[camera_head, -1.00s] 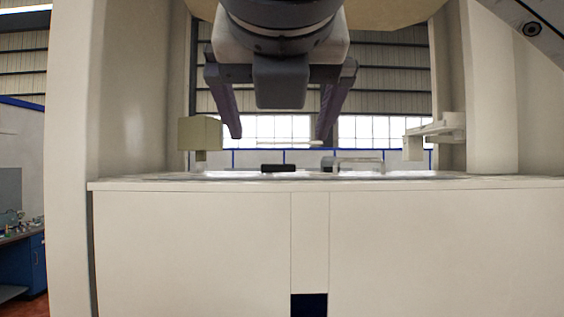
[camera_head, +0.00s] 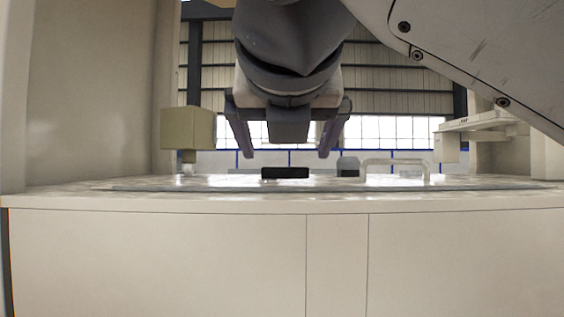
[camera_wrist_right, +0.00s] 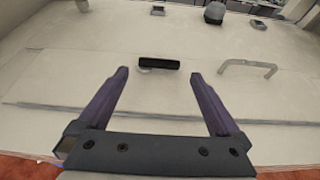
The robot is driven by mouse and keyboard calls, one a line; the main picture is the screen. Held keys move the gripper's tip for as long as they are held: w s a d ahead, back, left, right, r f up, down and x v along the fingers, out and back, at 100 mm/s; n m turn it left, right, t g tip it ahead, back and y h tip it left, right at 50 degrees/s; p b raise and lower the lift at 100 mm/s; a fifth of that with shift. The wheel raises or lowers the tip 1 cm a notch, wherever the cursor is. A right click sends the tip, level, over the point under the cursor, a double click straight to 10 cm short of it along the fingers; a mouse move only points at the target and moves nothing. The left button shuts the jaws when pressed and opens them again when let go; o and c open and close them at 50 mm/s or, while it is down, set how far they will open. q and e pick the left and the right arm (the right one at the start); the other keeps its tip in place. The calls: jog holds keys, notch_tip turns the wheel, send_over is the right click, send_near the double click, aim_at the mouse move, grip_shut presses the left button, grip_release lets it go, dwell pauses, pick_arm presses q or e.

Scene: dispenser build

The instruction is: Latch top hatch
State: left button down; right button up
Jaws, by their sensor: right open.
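The top hatch is a pale flat panel (camera_wrist_right: 60,85) on top of the cream cabinet, seen nearly edge-on in the head view (camera_head: 220,188). A black latch handle (camera_head: 285,173) lies on it near the middle; it also shows in the right wrist view (camera_wrist_right: 158,65), beyond the fingertips. A pale bar handle (camera_head: 396,163) stands to its right, also in the wrist view (camera_wrist_right: 247,66). My right gripper (camera_head: 286,152) is open and empty, above and apart from the black latch; in the wrist view its fingers (camera_wrist_right: 159,72) are spread wide. My left gripper is not in view.
A beige block (camera_head: 187,128) hangs at the left of the opening and a pale bracket (camera_head: 480,124) at the right. A small grey rounded part (camera_head: 348,166) stands behind the latch. Upright posts flank the opening. Between the fingers is free room.

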aim_at(280, 184)
jog(key=shift+p+x, duration=0.5)
jog(key=shift+x, duration=2.5)
jog(key=c, duration=1.1)
jog(key=shift+s, duration=0.1)
jog(key=shift+a, duration=0.1)
jog(key=shift+s+a+m+h+p, duration=0.1)
jog(key=shift+a+m+h+p, duration=0.05)
jog(key=shift+m+h, duration=0.4)
jog(key=shift+s+a+m+h+p, duration=0.1)
jog(key=shift+m+h+p, duration=0.05)
jog(key=shift+m+h, duration=0.4)
jog(key=m+g+h, duration=0.1)
jog(key=h, duration=0.1)
jog(key=m+g+h, duration=0.1)
jog(key=m+h, duration=0.1)
jog(key=a+m+h, duration=0.1)
jog(key=m, duration=0.1)
jog(key=shift+s+f+g+h, duration=0.1)
jog(key=shift+s+g+h, duration=0.2)
jog(key=shift+g+h, duration=0.1)
